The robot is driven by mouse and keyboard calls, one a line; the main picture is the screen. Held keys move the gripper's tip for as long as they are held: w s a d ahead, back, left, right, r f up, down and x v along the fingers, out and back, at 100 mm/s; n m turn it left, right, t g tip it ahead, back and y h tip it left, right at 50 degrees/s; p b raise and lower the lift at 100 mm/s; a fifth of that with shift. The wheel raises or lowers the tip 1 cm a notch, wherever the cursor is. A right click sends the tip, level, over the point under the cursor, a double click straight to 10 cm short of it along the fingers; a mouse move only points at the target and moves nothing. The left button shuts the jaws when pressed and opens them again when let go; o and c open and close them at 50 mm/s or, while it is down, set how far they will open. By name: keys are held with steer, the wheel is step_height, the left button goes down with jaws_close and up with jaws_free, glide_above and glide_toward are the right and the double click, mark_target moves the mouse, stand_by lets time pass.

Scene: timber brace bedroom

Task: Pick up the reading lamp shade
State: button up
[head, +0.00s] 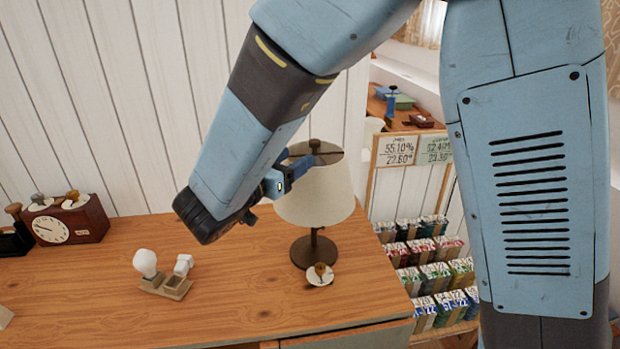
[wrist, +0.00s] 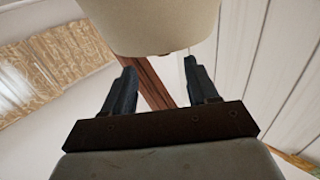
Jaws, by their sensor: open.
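The reading lamp shade (head: 318,197) is cream, wider at the bottom, and sits upright on a lamp with a dark stand (head: 315,249) on the wooden desk. My gripper (head: 305,163) is at the shade's upper left in the head view; my arm hides part of that side. In the wrist view the shade (wrist: 150,22) fills the top centre, just beyond the fingertips. My gripper (wrist: 160,75) is open there, with its two dark fingers apart and nothing visible held between them. I cannot tell whether a finger touches the shade.
The wooden desk (head: 230,290) carries a bulb holder (head: 165,275), a brown clock (head: 65,222) at left and a small white-and-brown item (head: 320,274) by the lamp base. A rack of colourful packets (head: 430,265) stands right. The desk's middle is mostly clear.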

mark_target(312, 147)
steer(key=shift+x, duration=3.35)
steer(key=shift+c, duration=0.4)
jaws_close()
